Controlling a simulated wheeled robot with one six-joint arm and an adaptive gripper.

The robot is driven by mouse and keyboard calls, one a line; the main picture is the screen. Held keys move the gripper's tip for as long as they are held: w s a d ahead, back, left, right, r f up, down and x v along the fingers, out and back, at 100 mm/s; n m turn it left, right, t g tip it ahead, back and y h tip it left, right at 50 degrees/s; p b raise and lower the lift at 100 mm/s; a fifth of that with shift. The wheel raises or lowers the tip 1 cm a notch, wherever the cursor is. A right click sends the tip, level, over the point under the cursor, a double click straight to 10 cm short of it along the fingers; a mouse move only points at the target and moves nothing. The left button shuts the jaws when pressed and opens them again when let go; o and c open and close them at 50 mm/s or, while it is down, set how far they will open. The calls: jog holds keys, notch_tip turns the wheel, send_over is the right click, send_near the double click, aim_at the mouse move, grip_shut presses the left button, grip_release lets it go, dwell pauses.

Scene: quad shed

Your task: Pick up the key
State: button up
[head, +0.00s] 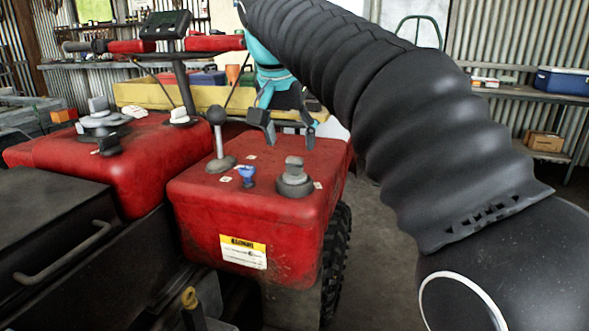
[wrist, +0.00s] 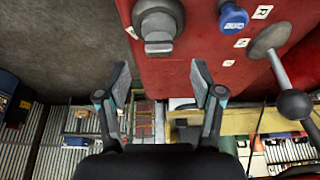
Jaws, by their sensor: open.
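A grey upright piece, which looks like the key, stands in a dark round switch (head: 294,186) on the red fender box (head: 215,225); I cannot be sure that it is the key. In the wrist view this grey piece (wrist: 158,22) sits at the top, just beyond and between my fingers. My gripper (head: 287,135) is open and empty, above the far part of the box, behind the switch in the head view. Its two fingers also show wide apart in the wrist view (wrist: 160,70). Nothing is between the fingertips.
A blue knob (head: 246,174) and a black ball-topped lever (head: 218,138) stand left of the switch. Handlebars (head: 180,45) rise behind. Another red fender (head: 150,165) carries a grey rotary fitting (head: 99,122). Concrete floor (head: 375,250) lies right of the box. A shelf holds a blue cooler (head: 563,82).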

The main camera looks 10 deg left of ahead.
aim_at(294, 158)
jog(key=shift+b+x, duration=0.6)
jog(key=shift+x, duration=2.85)
jog(key=shift+s, duration=0.1)
jog(key=c, duration=1)
